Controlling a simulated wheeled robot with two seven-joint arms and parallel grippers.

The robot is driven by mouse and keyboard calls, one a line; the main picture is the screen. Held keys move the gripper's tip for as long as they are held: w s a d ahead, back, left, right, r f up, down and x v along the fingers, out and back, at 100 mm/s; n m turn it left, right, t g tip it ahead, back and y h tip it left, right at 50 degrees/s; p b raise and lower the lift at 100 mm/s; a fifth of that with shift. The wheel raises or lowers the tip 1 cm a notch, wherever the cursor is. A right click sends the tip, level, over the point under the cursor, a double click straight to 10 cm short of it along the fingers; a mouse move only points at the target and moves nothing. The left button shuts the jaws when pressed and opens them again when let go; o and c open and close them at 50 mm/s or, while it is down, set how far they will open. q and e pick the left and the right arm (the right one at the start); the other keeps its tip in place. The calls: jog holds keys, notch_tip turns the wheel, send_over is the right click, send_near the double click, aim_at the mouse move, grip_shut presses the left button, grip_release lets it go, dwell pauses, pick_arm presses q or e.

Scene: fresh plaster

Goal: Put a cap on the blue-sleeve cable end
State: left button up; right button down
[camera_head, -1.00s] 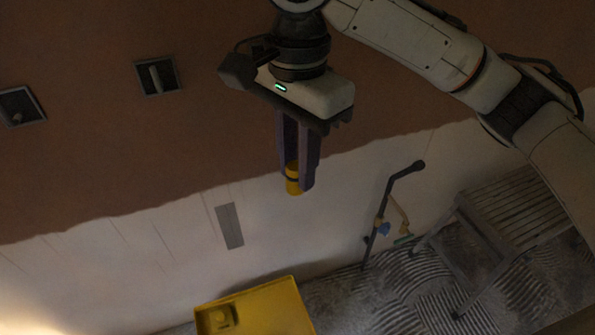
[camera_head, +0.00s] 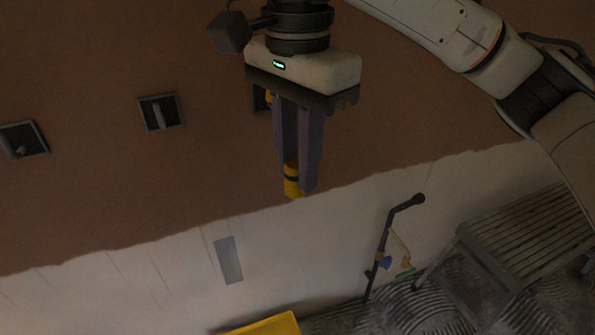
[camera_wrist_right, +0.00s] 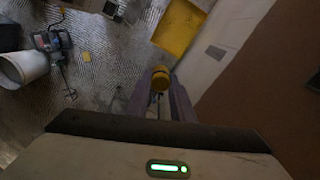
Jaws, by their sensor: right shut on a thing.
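My right gripper (camera_head: 300,180) is shut on a yellow cap (camera_head: 291,187) with a dark band. It holds the cap pointing down, in front of the lower wall. The cap also shows between the fingers in the wrist view (camera_wrist_right: 160,76). Two dark recessed boxes sit in the brown plaster: one (camera_head: 160,126) with a pale stub, and one at far left (camera_head: 40,147) with another stub. No blue sleeve can be made out in the boxes. My left gripper is out of view.
A yellow tray (camera_head: 268,326) shows at the bottom edge. A dark stick (camera_head: 383,245) with blue, yellow and green bits leans by the wall. The wrist view shows a pale bucket (camera_wrist_right: 24,68) on the patterned floor.

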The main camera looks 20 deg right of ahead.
notch_tip(320, 180, up, 12)
dwell(1.3)
jog(key=shift+f, duration=0.1)
dwell(0.8)
jog(key=s+d+f+n, duration=0.1)
jog(key=f+n, duration=0.3)
jog(key=f, duration=0.5)
jog(key=s+d+f+n, duration=0.2)
jog(key=d+f+n, duration=0.2)
jog(key=f, duration=0.6)
jog(key=s+d+f+n, duration=0.2)
jog(key=f+n, duration=0.3)
jog(key=f, duration=0.5)
jog(key=shift+s+d, duration=0.15)
jog(key=shift+d, duration=0.2)
jog(key=shift+f, duration=0.15)
